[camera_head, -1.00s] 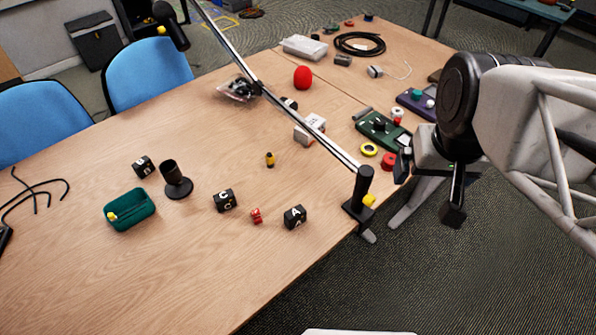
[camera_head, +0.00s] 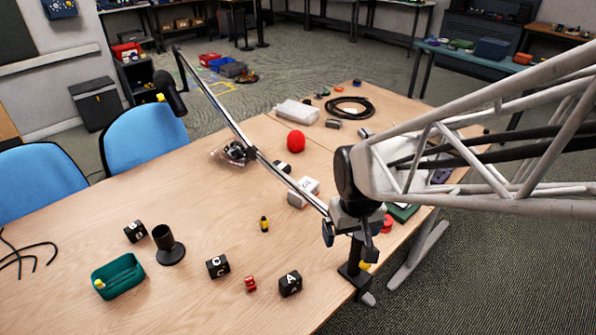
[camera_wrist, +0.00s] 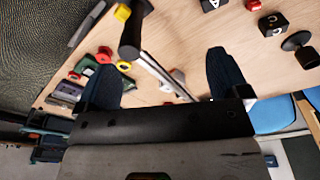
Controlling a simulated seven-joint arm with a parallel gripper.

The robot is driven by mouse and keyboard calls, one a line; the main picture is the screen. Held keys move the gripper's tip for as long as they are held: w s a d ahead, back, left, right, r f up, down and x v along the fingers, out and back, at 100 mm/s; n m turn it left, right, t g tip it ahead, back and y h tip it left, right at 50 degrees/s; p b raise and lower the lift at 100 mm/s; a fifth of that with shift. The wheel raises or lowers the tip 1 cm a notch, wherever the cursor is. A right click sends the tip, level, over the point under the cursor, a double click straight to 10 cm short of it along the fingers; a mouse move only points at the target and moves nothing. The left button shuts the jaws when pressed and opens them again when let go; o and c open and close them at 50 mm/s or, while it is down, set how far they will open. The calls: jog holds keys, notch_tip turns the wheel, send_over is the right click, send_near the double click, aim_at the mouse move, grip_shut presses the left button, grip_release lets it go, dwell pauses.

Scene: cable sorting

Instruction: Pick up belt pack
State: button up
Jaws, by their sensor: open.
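No label shows which object is the belt pack; two boxes with knobs are possible. The green box (camera_head: 404,212) lies by the right table edge, mostly hidden behind my arm in the head view. It also shows at the left finger in the wrist view (camera_wrist: 88,68). The purple box (camera_head: 441,175) lies farther back, partly hidden by my arm, and also shows in the wrist view (camera_wrist: 66,91). My gripper (camera_head: 352,238) is open and empty above the right table edge, by the black pole clamp (camera_head: 353,271). In the wrist view its fingers (camera_wrist: 162,62) are spread apart.
A chrome pole (camera_head: 240,133) slants across the table from the clamp, close to my gripper. A white box (camera_head: 303,190), a red ball (camera_head: 296,141) and a black cable coil (camera_head: 348,106) lie beyond. Lettered black cubes (camera_head: 290,283) lie in front.

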jog(key=w+a+f+n, duration=0.2)
jog(key=w+a+f, duration=0.1)
jog(key=a+f, duration=0.4)
jog(key=n+g, duration=0.1)
jog(key=n, duration=0.1)
send_over(290, 278)
jog(key=f, duration=1)
jog(key=shift+s+f, duration=0.2)
jog(key=shift+f, duration=0.15)
jog(key=shift+f, duration=0.1)
jog(key=shift+f, duration=1.2)
jog(key=shift+f, duration=0.1)
jog(key=shift+w+f, duration=0.15)
jog(key=shift+f, duration=2.35)
jog(key=c, duration=1.1)
